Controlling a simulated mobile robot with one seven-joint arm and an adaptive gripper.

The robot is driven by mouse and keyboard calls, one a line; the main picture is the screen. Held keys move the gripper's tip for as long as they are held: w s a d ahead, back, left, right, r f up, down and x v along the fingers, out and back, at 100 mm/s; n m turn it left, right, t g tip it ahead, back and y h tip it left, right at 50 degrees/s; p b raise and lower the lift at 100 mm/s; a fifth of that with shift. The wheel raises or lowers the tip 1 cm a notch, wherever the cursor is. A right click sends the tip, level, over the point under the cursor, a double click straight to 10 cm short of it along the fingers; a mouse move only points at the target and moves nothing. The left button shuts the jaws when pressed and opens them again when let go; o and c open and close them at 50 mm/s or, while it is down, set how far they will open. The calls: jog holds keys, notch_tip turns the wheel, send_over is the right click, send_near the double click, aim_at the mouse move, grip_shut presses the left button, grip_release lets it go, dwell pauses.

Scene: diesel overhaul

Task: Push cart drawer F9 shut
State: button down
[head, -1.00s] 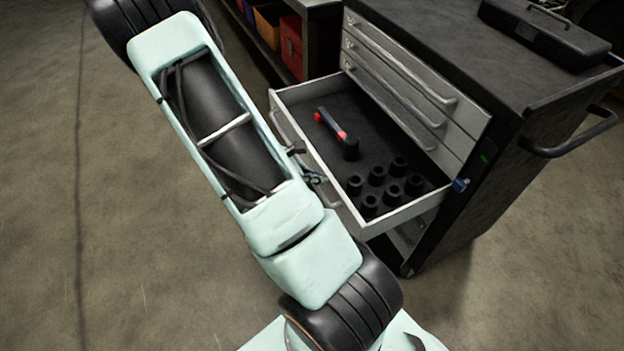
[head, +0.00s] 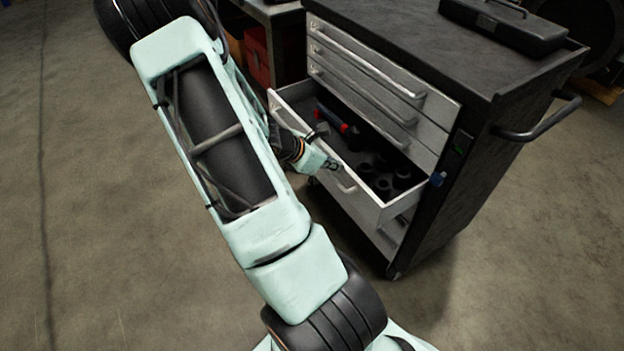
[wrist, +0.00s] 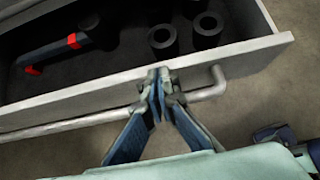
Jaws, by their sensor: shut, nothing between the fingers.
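The cart drawer F9 (head: 362,204) stands partly open on the grey tool cart (head: 455,170), below several closed drawers. I cannot read a label on it. In the wrist view its front edge (wrist: 80,98) and bar handle (wrist: 205,92) cross the picture. My gripper (head: 337,165) is shut and empty at the outside of the drawer front. In the wrist view its fingertips (wrist: 160,80) meet at the front panel beside the handle's bend and appear to touch the panel.
Black sockets (head: 385,178) and a black-and-red tool (head: 332,118) lie inside the drawer. A black case (head: 505,25) sits on the cart top. A side push handle (head: 540,125) sticks out at right. The floor in front is clear.

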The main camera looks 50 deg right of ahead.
jog(key=b, duration=0.1)
send_over(368, 161)
jog(key=shift+d, duration=0.2)
dwell(0.4)
